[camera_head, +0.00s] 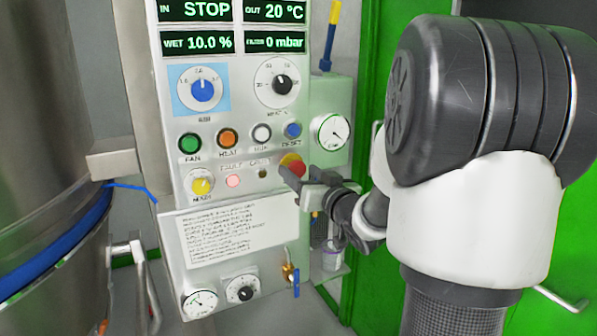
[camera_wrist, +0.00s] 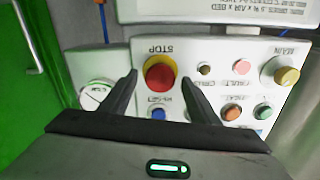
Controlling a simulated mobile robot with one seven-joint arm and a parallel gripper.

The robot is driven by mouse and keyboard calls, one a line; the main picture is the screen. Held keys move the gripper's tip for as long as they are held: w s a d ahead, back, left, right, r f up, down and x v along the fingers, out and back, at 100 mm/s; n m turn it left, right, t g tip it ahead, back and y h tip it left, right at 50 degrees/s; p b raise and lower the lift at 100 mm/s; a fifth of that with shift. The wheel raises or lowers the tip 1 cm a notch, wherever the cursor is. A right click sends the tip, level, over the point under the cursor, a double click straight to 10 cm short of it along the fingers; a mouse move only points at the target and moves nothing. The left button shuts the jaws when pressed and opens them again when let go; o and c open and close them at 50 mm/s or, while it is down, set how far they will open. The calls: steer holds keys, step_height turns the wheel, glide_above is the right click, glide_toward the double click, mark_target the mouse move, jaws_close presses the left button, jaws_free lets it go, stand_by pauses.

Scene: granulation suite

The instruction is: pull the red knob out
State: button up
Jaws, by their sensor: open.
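The red knob (camera_head: 297,168) is a round red mushroom button on a yellow base at the right of the control panel. In the head view my gripper partly covers it. In the wrist view the red knob (camera_wrist: 160,74) shows whole, under an upside-down STOP label. My gripper (camera_head: 296,180) is at the panel just in front of the knob. In the wrist view the two dark fingers of my gripper (camera_wrist: 160,92) stand apart, one on each side of the knob, with gaps visible between them and it. I cannot tell how deep the fingertips reach.
A blue reset button (camera_head: 292,130) sits just above the knob, and a pressure gauge (camera_head: 331,132) is to its right. A yellow knob (camera_head: 201,183) and several other buttons lie left. A steel vessel (camera_head: 50,130) stands at far left. A blue-handled valve (camera_head: 293,278) juts out below.

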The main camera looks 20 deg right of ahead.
steer(key=shift+s, duration=0.1)
steer(key=shift+c, duration=0.3)
jaws_close()
steer(key=shift+s, duration=0.65)
steer(key=shift+o, duration=0.3)
jaws_free()
